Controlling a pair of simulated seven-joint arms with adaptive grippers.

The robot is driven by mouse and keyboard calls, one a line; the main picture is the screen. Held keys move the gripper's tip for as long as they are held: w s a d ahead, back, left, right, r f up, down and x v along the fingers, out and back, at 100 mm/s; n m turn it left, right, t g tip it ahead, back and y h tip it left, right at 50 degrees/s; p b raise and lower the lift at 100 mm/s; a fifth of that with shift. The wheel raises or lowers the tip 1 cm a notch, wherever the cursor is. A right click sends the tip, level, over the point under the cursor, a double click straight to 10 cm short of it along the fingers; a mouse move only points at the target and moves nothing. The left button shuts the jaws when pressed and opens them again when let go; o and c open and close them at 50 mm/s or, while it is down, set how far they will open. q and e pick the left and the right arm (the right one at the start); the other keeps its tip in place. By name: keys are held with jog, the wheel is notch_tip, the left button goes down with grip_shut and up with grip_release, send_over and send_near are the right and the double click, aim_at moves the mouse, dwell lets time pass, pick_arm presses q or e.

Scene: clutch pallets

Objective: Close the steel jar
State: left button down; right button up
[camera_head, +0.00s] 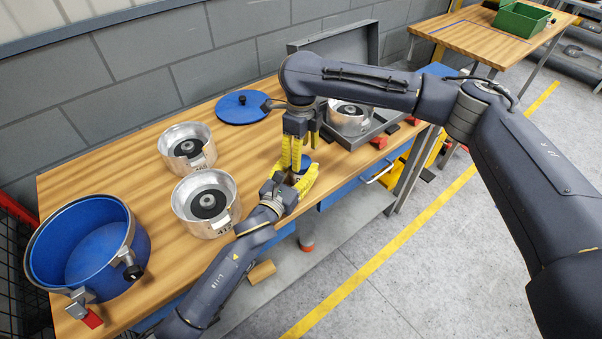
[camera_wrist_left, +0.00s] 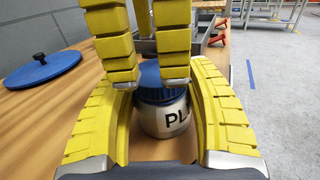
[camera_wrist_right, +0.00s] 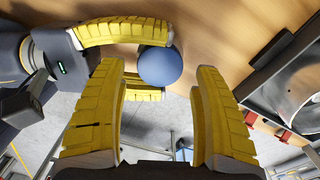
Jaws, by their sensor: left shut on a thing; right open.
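The steel jar (camera_wrist_left: 168,122) stands upright on the wooden table, with dark letters beginning "PL" on its silver body. A blue round lid (camera_wrist_left: 153,84) is on top of it, seen from above in the right wrist view (camera_wrist_right: 160,66); I cannot tell how tightly it sits. My left gripper (camera_head: 294,176) is shut on the jar, one yellow finger on each side. My right gripper (camera_head: 292,162) points down from above, open, its fingertips close over the lid. The fingers hide most of the jar in the head view.
Two silver pots (camera_head: 188,146) (camera_head: 206,202) with black discs inside stand on the left. A large blue pot (camera_head: 135,237) is at the front left. A flat blue lid (camera_head: 242,107) with a black knob lies behind. A grey open case (camera_head: 375,136) is to the right.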

pick_arm(q)
jog(key=shift+f, duration=0.2)
pick_arm(e)
jog(key=shift+r, duration=0.65)
jog(key=shift+o, duration=0.4)
jog(key=shift+r, duration=1.8)
jog(key=shift+f, duration=4.05)
